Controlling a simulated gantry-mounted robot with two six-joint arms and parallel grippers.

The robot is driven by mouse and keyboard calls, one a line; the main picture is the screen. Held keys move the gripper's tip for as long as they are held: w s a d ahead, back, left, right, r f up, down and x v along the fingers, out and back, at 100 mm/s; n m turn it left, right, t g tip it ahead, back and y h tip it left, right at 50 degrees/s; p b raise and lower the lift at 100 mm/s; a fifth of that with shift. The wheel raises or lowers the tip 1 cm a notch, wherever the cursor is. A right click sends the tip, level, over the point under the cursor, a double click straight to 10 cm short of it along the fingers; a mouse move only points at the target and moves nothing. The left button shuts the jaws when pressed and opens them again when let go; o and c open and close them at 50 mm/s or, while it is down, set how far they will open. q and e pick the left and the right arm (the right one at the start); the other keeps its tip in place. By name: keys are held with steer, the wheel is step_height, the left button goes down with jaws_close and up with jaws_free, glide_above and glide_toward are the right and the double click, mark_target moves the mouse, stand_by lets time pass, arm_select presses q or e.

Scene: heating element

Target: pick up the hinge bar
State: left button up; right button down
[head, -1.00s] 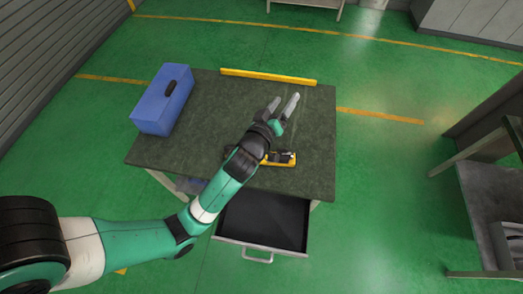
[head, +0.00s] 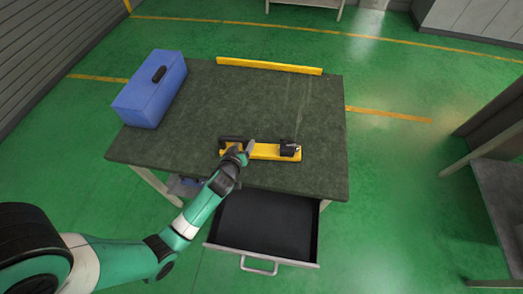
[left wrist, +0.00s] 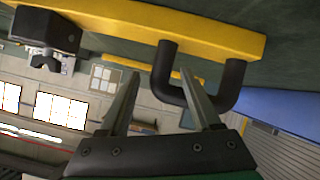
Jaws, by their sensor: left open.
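The hinge bar, which I take to be the yellow bar (head: 262,154) with a black handle, lies on the dark table near its front edge. A black block (head: 289,148) sits at its right end. My left gripper (head: 247,149) is at the handle end, jaws open. In the left wrist view the yellow bar (left wrist: 200,32) runs across the top, and one leg of the black U-shaped handle (left wrist: 165,62) appears between the open fingertips (left wrist: 160,75). I cannot tell whether the fingers touch it. My right gripper is not in view.
A blue toolbox (head: 150,92) stands at the table's left. A long yellow strip (head: 270,65) runs along the back edge. An open, empty-looking drawer (head: 265,222) juts out below the front. The middle of the dark tabletop (head: 240,105) is clear.

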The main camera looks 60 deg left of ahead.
mark_target(260, 146)
arm_select(q)
steer(key=b+x, duration=0.1)
steer(key=x, duration=0.4)
steer(key=shift+w+a+b, duration=0.1)
steer(key=shift+w+b, duration=0.05)
steer(key=shift+b, duration=0.25)
jaws_close()
stand_by(0.9)
steer(key=shift+r, duration=0.1)
